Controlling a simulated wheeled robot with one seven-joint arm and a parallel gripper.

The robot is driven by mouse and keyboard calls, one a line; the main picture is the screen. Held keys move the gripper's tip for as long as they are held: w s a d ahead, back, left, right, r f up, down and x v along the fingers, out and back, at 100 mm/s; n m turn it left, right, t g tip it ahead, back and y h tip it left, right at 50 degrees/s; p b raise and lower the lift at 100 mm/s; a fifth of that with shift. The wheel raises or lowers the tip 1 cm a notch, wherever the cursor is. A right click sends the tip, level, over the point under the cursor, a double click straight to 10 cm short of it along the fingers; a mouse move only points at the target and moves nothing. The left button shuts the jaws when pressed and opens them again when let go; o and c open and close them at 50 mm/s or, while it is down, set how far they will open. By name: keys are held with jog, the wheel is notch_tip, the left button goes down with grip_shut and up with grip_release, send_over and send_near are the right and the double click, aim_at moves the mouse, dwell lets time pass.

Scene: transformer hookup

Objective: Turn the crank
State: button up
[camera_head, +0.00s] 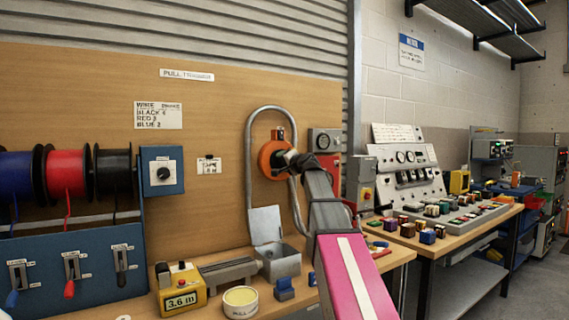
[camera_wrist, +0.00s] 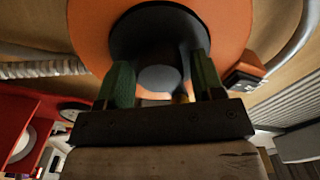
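An orange round piece (camera_head: 267,164), apparently the crank's wheel, is mounted on the wooden back board inside a bent grey tube loop. In the wrist view the orange disc (camera_wrist: 88,30) fills the top, with a black hub and a grey cylindrical knob (camera_wrist: 160,78) at its middle. My gripper (camera_head: 290,158) is at the front of the orange piece. In the wrist view its two green fingers (camera_wrist: 162,82) stand apart, one on each side of the grey knob. Whether they press on the knob is not clear. The knob's far end is hidden.
Below the crank stands an open grey box (camera_head: 280,262) on the bench. Wire spools (camera_head: 66,172) and a blue lever panel (camera_head: 90,270) are at left. The bent tube (camera_head: 249,160) runs close around my gripper.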

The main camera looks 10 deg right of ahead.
jog(key=c, duration=1)
jog(key=shift+o, duration=0.2)
jog(key=m, duration=0.3)
jog(key=shift+m, duration=0.4)
jog(key=m, duration=0.3)
jog(key=shift+f+m, duration=0.1)
jog(key=shift+m, duration=0.3)
jog(key=m, duration=0.6)
jog(key=shift+m, duration=0.4)
jog(key=o, duration=1.3)
